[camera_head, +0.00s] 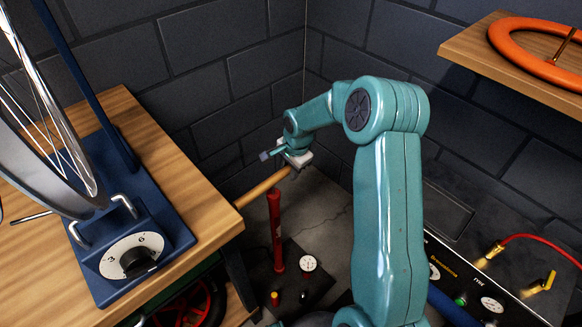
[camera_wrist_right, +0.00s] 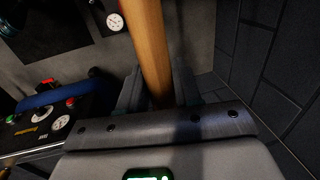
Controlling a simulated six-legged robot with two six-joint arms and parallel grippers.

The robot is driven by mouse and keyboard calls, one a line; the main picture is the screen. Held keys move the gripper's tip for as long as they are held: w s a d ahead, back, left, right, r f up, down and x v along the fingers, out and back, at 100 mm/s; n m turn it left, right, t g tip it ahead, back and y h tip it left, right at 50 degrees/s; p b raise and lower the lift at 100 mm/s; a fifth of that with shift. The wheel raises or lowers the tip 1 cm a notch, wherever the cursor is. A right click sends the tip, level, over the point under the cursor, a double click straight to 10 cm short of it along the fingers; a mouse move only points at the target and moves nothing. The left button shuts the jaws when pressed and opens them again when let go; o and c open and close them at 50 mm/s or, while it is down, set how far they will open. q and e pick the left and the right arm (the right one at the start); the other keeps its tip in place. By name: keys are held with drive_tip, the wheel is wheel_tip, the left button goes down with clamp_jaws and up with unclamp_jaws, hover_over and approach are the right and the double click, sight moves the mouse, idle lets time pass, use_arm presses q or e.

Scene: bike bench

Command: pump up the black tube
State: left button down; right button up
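A red floor pump (camera_head: 276,230) stands on a dark base on the floor, with a white gauge (camera_head: 308,263) beside it. Its wooden handle (camera_head: 262,188) runs from near the bench corner up to my right gripper (camera_head: 288,158). In the right wrist view the handle (camera_wrist_right: 152,45) passes between the two fingers of my right gripper (camera_wrist_right: 158,90), which sit close against both its sides. My right gripper appears shut on the handle. I cannot make out a black tube for sure in either view. My left gripper is not in view.
A wooden bench (camera_head: 185,185) at left carries a blue stand (camera_head: 160,215) with a dial and a wheel. An orange ring (camera_head: 510,50) lies on a wall shelf (camera_head: 470,45). At lower right is a panel (camera_head: 465,295) with gauges and a red hose (camera_head: 540,238). Brick walls close the corner.

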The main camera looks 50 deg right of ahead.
drive_tip(key=shift+r, duration=0.1)
clamp_jaws()
wheel_tip(320, 180, up, 29)
drive_tip(key=p, duration=1.9)
drive_tip(key=shift+r, duration=0.2)
wheel_tip(320, 180, down, 29)
drive_tip(key=b, duration=2.3)
drive_tip(key=shift+f, duration=0.2)
drive_tip(key=shift+r+p, duration=0.3)
drive_tip(key=shift+p, duration=0.05)
drive_tip(key=shift+d, duration=0.1)
